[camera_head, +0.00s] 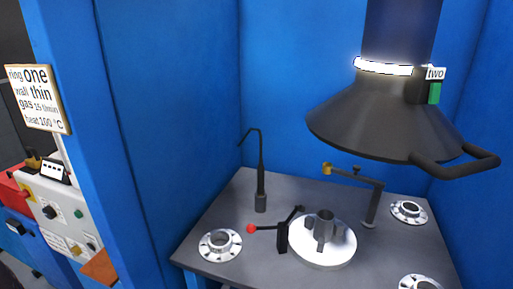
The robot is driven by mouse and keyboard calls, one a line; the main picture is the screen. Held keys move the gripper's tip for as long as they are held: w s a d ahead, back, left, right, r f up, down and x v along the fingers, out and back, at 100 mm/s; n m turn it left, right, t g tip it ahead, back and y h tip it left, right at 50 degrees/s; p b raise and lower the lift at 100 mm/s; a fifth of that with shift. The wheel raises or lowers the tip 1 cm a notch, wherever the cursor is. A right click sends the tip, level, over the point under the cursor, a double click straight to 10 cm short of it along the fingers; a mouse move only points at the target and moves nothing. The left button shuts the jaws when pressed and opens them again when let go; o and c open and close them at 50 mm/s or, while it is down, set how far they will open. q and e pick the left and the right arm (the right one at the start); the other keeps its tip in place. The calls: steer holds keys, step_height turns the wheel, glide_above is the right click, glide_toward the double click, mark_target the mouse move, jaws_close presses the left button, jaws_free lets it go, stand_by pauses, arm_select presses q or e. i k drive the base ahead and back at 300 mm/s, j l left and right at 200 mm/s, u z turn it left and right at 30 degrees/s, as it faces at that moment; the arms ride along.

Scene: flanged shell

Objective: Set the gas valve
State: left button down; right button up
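A white control panel (62,222) stands at the far left. It carries a black round knob (49,212), a small dark display with white marks (56,171) on top, and a yellow plate with a control (75,250) low down. I cannot tell for sure which of these is the gas valve, and the settings are too small to read. A sign (37,97) above reads "ring one, wall thin", then a gas line in l/min that seems to say 15, and a heat line in °C. Neither of my grippers shows.
A grey table (220,215) holds a round fixture (322,248), a red-ball lever (251,229), a flanged ring (219,245) and thin posts. A dark hood (385,120) with a handle hangs above. A blue wall edge (80,110) separates panel and table. A red box (14,190) sits far left.

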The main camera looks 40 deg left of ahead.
mark_target(75, 249)
steer(key=u, duration=0.4)
steer(key=k+j+u, duration=0.1)
steer(key=u, duration=0.7)
steer(key=j+u, duration=0.1)
steer(key=u, duration=0.75)
steer(key=l+u, duration=0.15)
steer(key=j+z, duration=0.3)
steer(key=j, duration=0.65)
steer(key=k+j+z, duration=0.1)
steer(key=j+z, duration=0.2)
steer(key=j, duration=0.65)
